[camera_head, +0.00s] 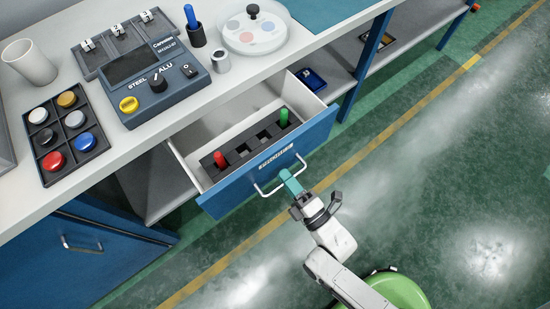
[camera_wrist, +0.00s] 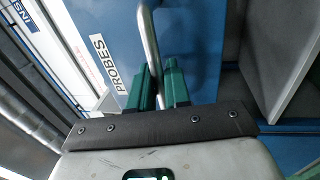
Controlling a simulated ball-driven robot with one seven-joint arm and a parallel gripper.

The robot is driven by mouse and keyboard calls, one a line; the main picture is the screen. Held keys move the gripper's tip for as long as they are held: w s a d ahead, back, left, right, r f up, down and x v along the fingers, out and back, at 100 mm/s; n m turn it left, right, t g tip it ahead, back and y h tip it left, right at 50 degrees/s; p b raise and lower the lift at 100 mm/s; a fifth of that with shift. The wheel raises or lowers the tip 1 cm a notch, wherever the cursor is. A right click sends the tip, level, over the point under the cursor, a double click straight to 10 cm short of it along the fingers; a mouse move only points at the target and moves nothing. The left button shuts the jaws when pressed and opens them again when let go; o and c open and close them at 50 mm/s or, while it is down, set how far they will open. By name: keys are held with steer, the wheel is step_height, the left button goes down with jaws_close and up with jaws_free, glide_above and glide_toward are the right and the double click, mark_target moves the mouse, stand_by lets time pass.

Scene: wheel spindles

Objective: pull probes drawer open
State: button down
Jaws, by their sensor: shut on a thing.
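The probes drawer (camera_head: 313,146) has a blue front and stands pulled out from under the bench. Its white label reads PROBES in the wrist view (camera_wrist: 107,62). Inside is a dark rack (camera_head: 250,148) with a red probe (camera_head: 220,160) at the left and a green probe (camera_head: 284,118) at the right; two slots between them look empty. My gripper (camera_head: 287,176) has teal fingers and is shut on the drawer's silver bar handle (camera_head: 265,192). In the wrist view the handle (camera_wrist: 150,45) runs between the fingers (camera_wrist: 158,85).
On the bench above stand a grey control box (camera_head: 157,83), a tray of coloured caps (camera_head: 66,136), a white cup (camera_head: 29,62) and a round white dish (camera_head: 253,30). A blue cabinet door (camera_head: 75,262) is at lower left.

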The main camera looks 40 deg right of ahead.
steer(key=s, duration=0.8)
steer(key=shift+f, duration=0.1)
steer(key=c, duration=1.3)
jaws_free()
steer(key=shift+c, duration=0.2)
steer(key=s+f+b, duration=0.2)
steer(key=s, duration=0.8)
steer(key=shift+s+b, duration=0.3)
steer(key=shift+b, duration=0.1)
